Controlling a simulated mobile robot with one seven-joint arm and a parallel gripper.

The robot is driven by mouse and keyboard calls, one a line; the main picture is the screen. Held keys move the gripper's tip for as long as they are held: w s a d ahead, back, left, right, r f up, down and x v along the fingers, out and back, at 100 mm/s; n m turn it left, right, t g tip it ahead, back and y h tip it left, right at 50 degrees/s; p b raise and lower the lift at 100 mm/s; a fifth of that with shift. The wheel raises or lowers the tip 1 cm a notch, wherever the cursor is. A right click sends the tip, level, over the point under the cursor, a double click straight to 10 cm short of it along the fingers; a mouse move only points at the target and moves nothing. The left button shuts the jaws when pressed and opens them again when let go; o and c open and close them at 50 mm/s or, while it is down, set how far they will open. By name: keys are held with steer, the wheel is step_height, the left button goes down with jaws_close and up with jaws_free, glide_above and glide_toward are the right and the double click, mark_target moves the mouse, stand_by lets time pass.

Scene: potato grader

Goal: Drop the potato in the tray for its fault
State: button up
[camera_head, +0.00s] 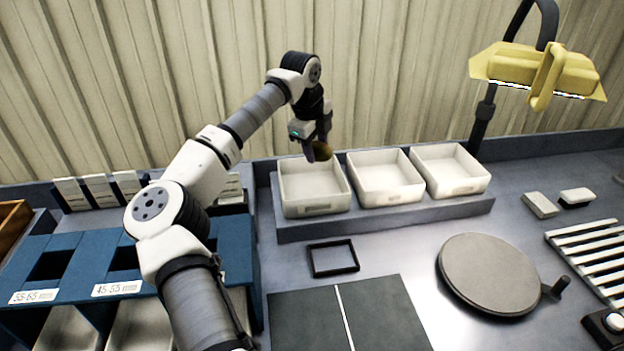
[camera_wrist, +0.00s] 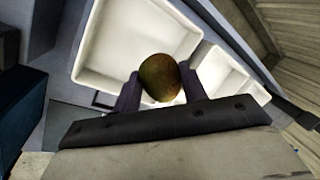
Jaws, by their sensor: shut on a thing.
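My gripper (camera_head: 317,152) is shut on a brownish-green potato (camera_head: 323,151). In the wrist view the potato (camera_wrist: 160,77) sits between the two dark fingers of my gripper (camera_wrist: 160,88). Three white trays stand in a row on a grey ledge. The potato is held above the left tray (camera_head: 316,211), near its back right part in the head view. The middle tray (camera_head: 384,199) and the right tray (camera_head: 452,189) are to the right. The visible insides of the trays look empty. Any fault mark on the potato is too small to tell.
A blue sizing rack (camera_head: 130,262) with labelled openings stands at the left. A small black frame (camera_head: 333,258), a dark mat (camera_head: 380,315) and a round turntable (camera_head: 490,273) lie in front of the trays. A yellow lamp (camera_head: 540,72) stands at the back right.

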steer(key=shift+s+f, duration=0.15)
steer(key=shift+f, duration=2.7)
steer(key=o, duration=1.2)
steer(key=b+v, duration=0.4)
steer(key=v, duration=0.9)
steer(key=shift+r, duration=0.4)
steer(key=shift+a, duration=0.1)
